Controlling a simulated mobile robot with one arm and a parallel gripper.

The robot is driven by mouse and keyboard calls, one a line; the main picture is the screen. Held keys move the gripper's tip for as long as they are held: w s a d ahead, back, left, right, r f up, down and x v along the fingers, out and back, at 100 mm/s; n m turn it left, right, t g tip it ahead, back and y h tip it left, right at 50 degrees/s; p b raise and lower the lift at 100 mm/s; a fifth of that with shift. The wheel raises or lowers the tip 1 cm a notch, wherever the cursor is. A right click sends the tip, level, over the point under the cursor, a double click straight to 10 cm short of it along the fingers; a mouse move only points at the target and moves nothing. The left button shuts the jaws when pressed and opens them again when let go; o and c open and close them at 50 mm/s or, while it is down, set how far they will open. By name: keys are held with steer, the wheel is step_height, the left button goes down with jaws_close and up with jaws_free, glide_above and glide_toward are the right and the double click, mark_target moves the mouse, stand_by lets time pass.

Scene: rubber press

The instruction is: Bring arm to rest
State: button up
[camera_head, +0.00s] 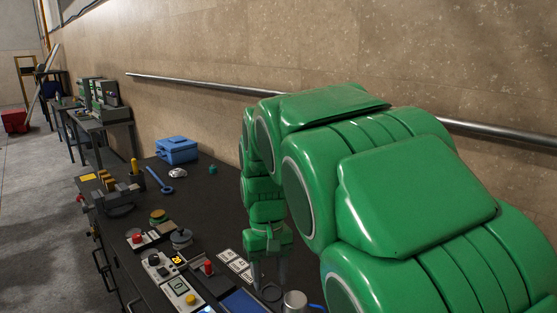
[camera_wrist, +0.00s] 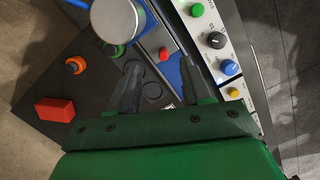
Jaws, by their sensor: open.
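My green arm fills the right half of the head view, bent, with my gripper (camera_head: 269,272) hanging down over the dark workbench (camera_head: 215,205). In the wrist view my gripper (camera_wrist: 163,88) shows two dark fingers spread apart with nothing between them. The fingers are above the bench top, close to dark rings (camera_wrist: 152,91) lying on it. The head view does not show clearly how high the fingertips are.
A metal cylinder (camera_head: 294,301) stands right of my gripper. Control boxes with knobs (camera_head: 167,275) line the bench's front edge. A blue toolbox (camera_head: 177,150), a blue wrench (camera_head: 160,181) and a vise (camera_head: 120,196) are farther back. A wall with a metal rail (camera_head: 190,83) runs behind.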

steer(key=s+d+r, duration=0.1)
steer(key=s+d+r+m, duration=0.1)
steer(key=s+d, duration=0.1)
steer(key=s+d+r+m+y, duration=0.1)
steer(key=s, duration=0.1)
steer(key=shift+s+d+t, duration=0.15)
steer(key=shift+t, duration=0.25)
steer(key=s+d+f, duration=0.1)
steer(key=s+d, duration=0.3)
steer(key=s, duration=0.3)
steer(key=s+d+f+m, duration=0.1)
steer(key=s+d+f, duration=0.1)
steer(key=s+d, duration=0.2)
steer(key=s+d+f+m, duration=0.1)
steer(key=s+d, duration=0.3)
steer(key=s, duration=0.6)
steer(key=shift+s+d+f+g+h, duration=0.3)
steer(key=shift+s+d+f+g, duration=0.1)
steer(key=shift+f, duration=0.15)
